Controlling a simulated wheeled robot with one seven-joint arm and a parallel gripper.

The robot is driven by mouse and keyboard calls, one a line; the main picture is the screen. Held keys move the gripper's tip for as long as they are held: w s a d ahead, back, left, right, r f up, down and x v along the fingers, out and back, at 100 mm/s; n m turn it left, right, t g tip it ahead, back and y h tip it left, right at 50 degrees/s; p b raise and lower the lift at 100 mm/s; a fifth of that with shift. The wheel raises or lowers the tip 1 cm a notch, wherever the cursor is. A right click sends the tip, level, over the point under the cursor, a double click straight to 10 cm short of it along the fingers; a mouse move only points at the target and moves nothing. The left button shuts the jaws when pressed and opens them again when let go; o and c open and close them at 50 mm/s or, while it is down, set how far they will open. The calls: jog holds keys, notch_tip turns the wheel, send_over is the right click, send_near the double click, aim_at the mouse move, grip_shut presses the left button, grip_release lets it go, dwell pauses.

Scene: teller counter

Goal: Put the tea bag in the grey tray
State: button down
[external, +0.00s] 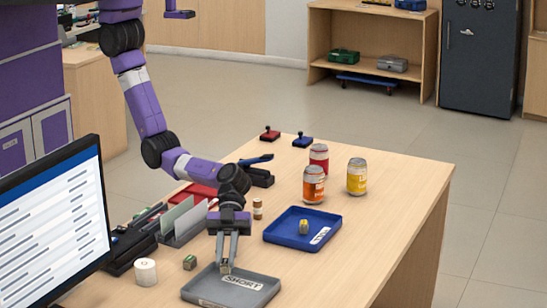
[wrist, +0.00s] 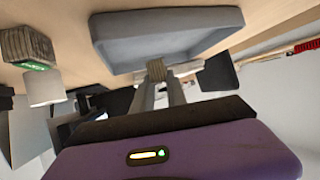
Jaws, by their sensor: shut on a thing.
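The grey tray (external: 250,292) with a "SHORT" label lies at the near edge of the counter in the external view. It also fills the top of the wrist view (wrist: 180,25). My gripper (external: 227,266) points down at the tray's back left part. In the wrist view, my gripper (wrist: 157,82) is shut on a small tan, ribbed thing, apparently the tea bag (wrist: 156,69), seen against the tray. In the external view the held thing is mostly hidden by the fingertips. I cannot tell whether it touches the tray.
A blue tray (external: 275,236) holds a small yellowish item (external: 304,227). A small bottle (external: 257,209), several cans and a file rack (external: 183,222) stand behind.

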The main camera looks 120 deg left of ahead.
aim_at(224, 274)
jog(key=shift+f, duration=1.95)
jog(key=shift+f, duration=0.1)
jog(key=c, duration=1.3)
grip_release()
jog(key=shift+c, duration=0.2)
jog(key=shift+a+r, duration=0.1)
jog(key=shift+r, duration=0.1)
jog(key=v, duration=1.1)
jog(key=shift+s+a+r, duration=0.15)
jog(key=shift+a+r, duration=0.05)
jog(key=shift+a, duration=0.1)
